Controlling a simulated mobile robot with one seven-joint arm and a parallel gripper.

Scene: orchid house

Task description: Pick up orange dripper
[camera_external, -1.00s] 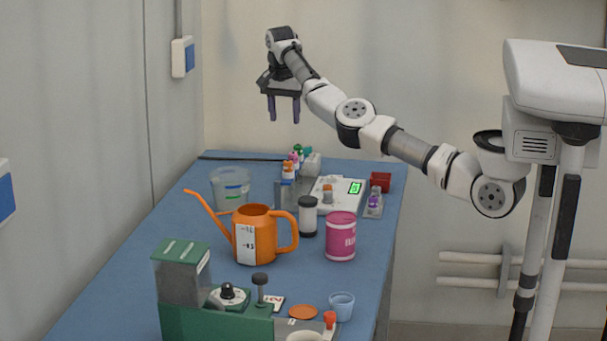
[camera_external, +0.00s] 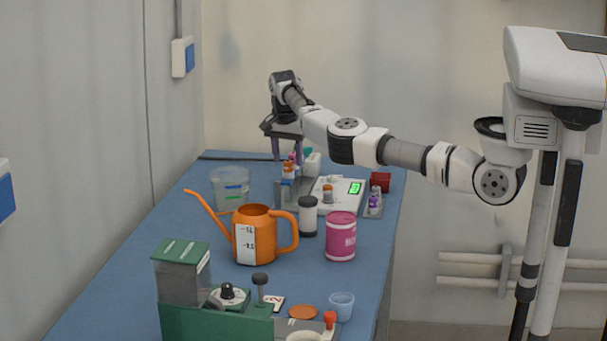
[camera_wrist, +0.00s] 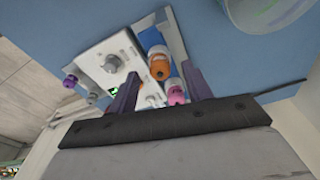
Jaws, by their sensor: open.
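The orange dripper, a small bottle with an orange cap (camera_external: 288,167), stands in a rack at the back of the blue table. In the wrist view its orange cap (camera_wrist: 160,66) shows between and beyond my finger tips, beside a pink-capped bottle (camera_wrist: 176,92). My gripper (camera_external: 290,156) is open and empty, pointing down above the rack. In the wrist view its two purple fingers (camera_wrist: 157,82) stand apart on either side of the capped bottles. The dripper's lower body is partly hidden by the rack.
A white scale (camera_external: 345,197) with a green display and a small vial on it stands right of the rack. A clear tub (camera_external: 230,187) is to the left. An orange watering can (camera_external: 265,243), a black-capped jar (camera_external: 308,217) and a pink tin (camera_external: 341,238) stand in front.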

